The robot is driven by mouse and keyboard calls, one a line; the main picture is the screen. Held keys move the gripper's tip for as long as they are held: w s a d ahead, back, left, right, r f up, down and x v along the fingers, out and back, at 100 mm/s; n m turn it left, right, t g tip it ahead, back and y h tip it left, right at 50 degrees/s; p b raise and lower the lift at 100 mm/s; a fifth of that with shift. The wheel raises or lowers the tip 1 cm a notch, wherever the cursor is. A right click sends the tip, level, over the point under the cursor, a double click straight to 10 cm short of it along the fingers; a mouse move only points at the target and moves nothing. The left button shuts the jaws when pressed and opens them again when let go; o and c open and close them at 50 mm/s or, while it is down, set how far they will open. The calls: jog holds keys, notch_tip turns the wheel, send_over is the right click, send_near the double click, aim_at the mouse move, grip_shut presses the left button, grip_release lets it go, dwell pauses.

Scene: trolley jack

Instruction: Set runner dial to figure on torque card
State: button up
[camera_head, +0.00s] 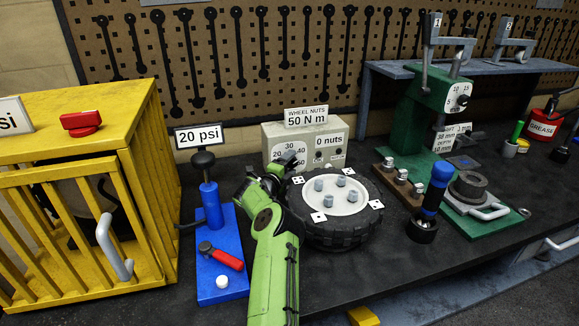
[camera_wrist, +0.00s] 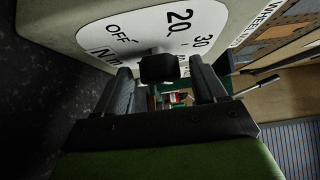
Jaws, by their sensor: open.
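The torque card (camera_head: 306,117) reads "WHEEL NUTS 50 N m" and stands on top of the grey runner box (camera_head: 325,137). The runner's white dial face shows figures, with OFF, 20, 30 and "N m" legible in the wrist view (camera_wrist: 180,28). The dark dial knob (camera_wrist: 158,68) stands out from this face; which figure it points at cannot be told. My gripper (camera_wrist: 163,78) is open, with one finger on each side of the knob in the picture; contact cannot be made out. In the head view my green arm reaches up to the box and partly covers the dial.
A wheel (camera_head: 341,195) with several nuts lies right beside my arm. A blue pump (camera_head: 211,213) with a "20 psi" card and a yellow cage (camera_head: 143,190) stand to the left. A blue-and-black torch-like tool (camera_head: 430,203) and a green press (camera_head: 437,107) stand to the right.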

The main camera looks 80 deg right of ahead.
jog(key=shift+c, duration=0.4)
jog(key=c, duration=1)
jog(key=shift+r+m+t+y, duration=0.25)
jog(key=shift+m+t+y, duration=0.15)
jog(key=shift+m+y, duration=0.65)
jog(key=shift+s+d+r+m+t+y+p, duration=0.1)
jog(key=shift+m+t+y+p, duration=0.15)
jog(key=shift+m+t+y, duration=0.35)
jog(key=shift+s+r+m+t+y+p, duration=0.1)
jog(key=shift+m+t+y+p, duration=0.25)
jog(key=shift+m+y, duration=0.3)
jog(key=shift+m+t+y+p, duration=1)
jog(key=shift+t+y+p, duration=0.05)
jog(key=shift+t+y, duration=0.2)
